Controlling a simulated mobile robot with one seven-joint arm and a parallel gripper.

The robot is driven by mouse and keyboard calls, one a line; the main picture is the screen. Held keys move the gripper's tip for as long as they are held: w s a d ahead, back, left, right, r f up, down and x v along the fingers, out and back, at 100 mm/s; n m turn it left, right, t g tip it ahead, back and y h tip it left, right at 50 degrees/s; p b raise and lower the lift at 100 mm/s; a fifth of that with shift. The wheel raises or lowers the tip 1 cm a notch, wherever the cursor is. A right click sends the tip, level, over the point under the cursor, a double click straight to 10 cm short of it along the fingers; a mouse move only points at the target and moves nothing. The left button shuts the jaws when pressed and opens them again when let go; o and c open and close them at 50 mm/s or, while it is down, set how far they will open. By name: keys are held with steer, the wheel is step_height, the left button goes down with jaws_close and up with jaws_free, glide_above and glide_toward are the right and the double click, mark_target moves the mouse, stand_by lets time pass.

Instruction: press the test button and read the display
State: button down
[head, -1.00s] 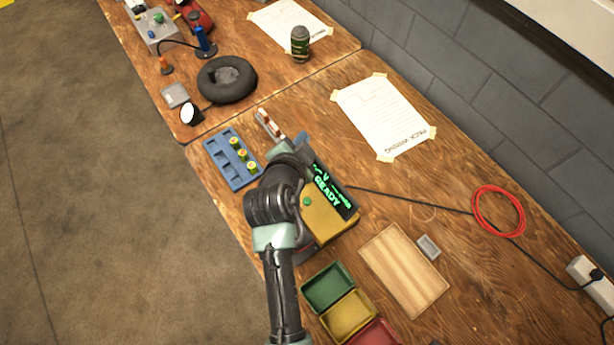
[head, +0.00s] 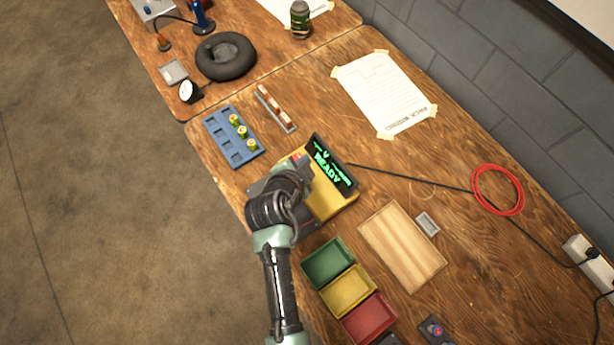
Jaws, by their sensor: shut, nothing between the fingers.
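The yellow tester (head: 330,200) stands on the wooden bench, its black display (head: 331,168) tilted up at the back. My gripper (head: 302,168) is over the tester's left part, close in front of the display. It is shut and empty, with its fingertips hard to make out. My gripper and wrist hide part of the tester's top. I cannot see the test button now, nor tell whether my gripper touches the tester. A small red part (head: 296,158) shows beside my gripper.
A blue tray (head: 222,138) with several batteries and a narrow rack (head: 275,108) lie behind left. Green (head: 328,263), yellow (head: 348,291) and red (head: 369,319) bins stand in front. A wooden board (head: 403,246) lies right; a black cable (head: 410,182) runs from the tester.

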step_height(320, 180, down, 7)
steer(key=b, duration=0.5)
steer(key=shift+f+b, duration=0.2)
steer(key=shift+b, duration=0.2)
steer(key=shift+f, duration=0.15)
stand_by(1.3)
steer(key=shift+f+b, duration=0.25)
steer(key=shift+b, duration=0.2)
steer(key=shift+f+b, duration=0.45)
stand_by(0.4)
steer(key=shift+r, duration=0.1)
steer(key=shift+r+p, duration=0.65)
steer(key=shift+r, duration=0.1)
step_height(320, 180, up, 5)
steer(key=p, duration=0.4)
